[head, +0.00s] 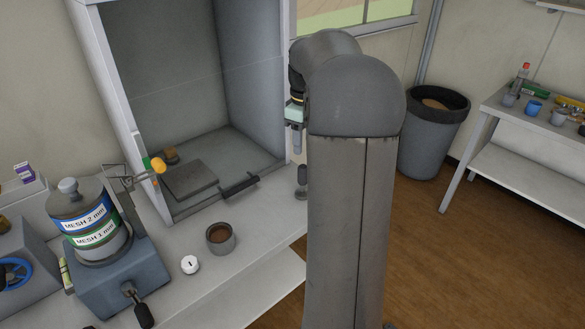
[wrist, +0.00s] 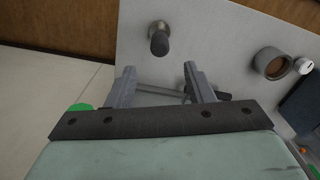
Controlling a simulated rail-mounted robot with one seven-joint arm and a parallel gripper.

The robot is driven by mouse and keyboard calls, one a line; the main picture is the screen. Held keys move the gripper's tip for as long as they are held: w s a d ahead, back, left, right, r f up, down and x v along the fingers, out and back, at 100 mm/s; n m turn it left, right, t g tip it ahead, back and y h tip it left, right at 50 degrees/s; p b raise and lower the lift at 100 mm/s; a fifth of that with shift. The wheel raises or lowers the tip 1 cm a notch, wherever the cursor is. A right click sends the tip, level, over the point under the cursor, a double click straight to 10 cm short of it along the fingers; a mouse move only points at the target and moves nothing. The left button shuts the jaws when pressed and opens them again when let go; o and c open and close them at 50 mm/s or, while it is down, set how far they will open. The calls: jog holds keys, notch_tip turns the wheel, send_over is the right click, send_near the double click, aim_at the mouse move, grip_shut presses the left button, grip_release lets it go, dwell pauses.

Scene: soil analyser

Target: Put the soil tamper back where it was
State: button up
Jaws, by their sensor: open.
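The soil tamper (head: 302,182), a dark piece with a rounded knob, stands upright on the white bench near its right edge. It also shows in the wrist view (wrist: 159,40), beyond my fingertips and roughly in line with the gap between them. My gripper (head: 297,151) points down just above the tamper in the head view. In the wrist view my gripper (wrist: 160,72) has its two fingers apart, with nothing between them. The fingers and the tamper look apart. My arm hides part of the bench's right end.
A brown-filled cup (head: 220,237) and a white round timer (head: 190,264) sit left of the tamper. An open-fronted cabinet (head: 185,100) with a dark handle (head: 240,186) stands behind. A sieve stack (head: 88,215) is at left. The bench edge drops to floor at right.

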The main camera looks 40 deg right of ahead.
jog(key=s+a, duration=0.2)
jog(key=a, duration=0.9)
jog(key=s+a+f+m, duration=0.2)
jog(key=s+a+f, duration=0.2)
jog(key=s+a, duration=0.5)
jog(key=s+a+f+m, duration=0.2)
jog(key=s+a+f, duration=0.3)
jog(key=s+a, duration=0.5)
jog(key=shift+s, duration=0.2)
jog(key=shift+a+f, duration=0.1)
